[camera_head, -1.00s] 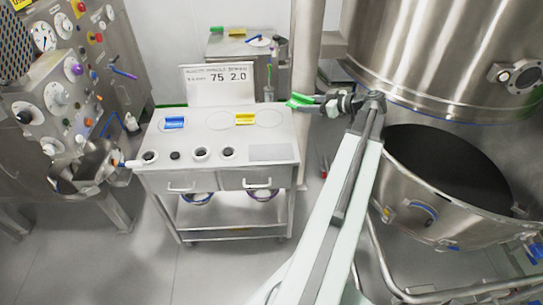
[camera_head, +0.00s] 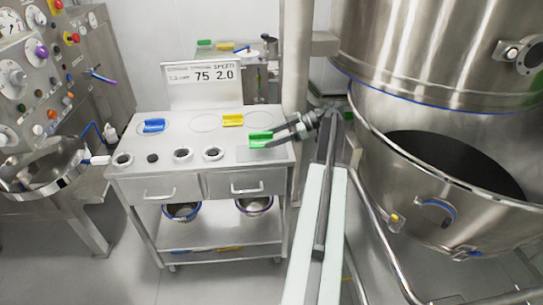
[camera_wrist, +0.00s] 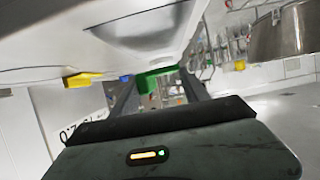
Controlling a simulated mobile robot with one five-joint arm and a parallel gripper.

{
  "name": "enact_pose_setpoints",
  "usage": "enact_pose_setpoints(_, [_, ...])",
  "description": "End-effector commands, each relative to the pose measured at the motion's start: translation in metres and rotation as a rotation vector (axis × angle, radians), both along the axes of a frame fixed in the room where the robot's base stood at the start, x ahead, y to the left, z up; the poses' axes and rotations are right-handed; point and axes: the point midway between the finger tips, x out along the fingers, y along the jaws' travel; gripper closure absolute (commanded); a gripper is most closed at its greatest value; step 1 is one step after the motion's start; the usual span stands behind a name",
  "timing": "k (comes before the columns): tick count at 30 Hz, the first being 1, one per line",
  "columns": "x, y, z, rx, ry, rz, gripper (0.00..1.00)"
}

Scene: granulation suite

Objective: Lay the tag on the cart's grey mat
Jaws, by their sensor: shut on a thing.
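My gripper (camera_head: 258,142) is shut on a green tag (camera_head: 262,137) at the right end of the cart top. The grey mat (camera_head: 262,156) is a flat rectangle at the front right of the cart (camera_head: 232,157), partly hidden by the tag and gripper. The tag appears over the mat's back part; I cannot tell whether it touches. In the wrist view the green tag (camera_wrist: 158,78) sits between the two dark fingers.
A blue tag (camera_head: 154,125) and a yellow tag (camera_head: 232,120) lie on the cart top. Several round dark-centred fittings (camera_head: 183,154) line its front. A sign (camera_head: 205,76) stands behind. A large steel vessel (camera_head: 440,165) is close on the right.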

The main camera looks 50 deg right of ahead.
Motion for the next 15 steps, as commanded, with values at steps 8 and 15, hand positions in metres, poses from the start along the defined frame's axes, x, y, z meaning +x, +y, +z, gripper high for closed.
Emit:
enact_pose_setpoints(8, [0.000,0.000,-0.023,0.000,0.000,0.000,0.91])
enact_pose_setpoints(15, [0.001,0.000,-0.043,0.000,0.000,0.000,0.91])
